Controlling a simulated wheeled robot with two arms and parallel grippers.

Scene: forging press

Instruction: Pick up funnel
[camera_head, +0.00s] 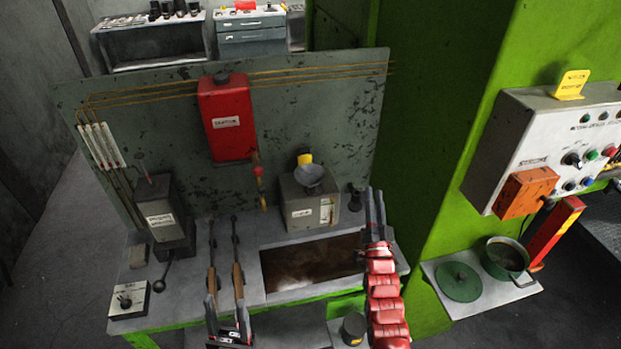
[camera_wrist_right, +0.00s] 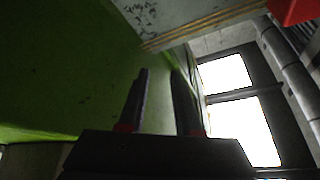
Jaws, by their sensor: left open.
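The funnel (camera_head: 309,176) is a small grey cone. It sits on top of a grey box (camera_head: 298,212) at the back of the workbench, in front of the upright panel. My left gripper (camera_head: 227,303) is open at the front edge of the bench, below and left of the funnel, near two long wooden-handled tools (camera_head: 238,280). My right gripper (camera_head: 375,194) is raised to the right of the funnel, apart from it. Its two fingers also show in the right wrist view (camera_wrist_right: 159,82), spread with nothing between them. The funnel is not in the right wrist view.
A red box (camera_head: 228,120) hangs on the panel, left of the funnel. A dark grey device (camera_head: 163,218) stands at the bench's left. A brown recessed tray (camera_head: 285,275) lies in front of the grey box. The green press wall (camera_head: 425,150) rises close on the right.

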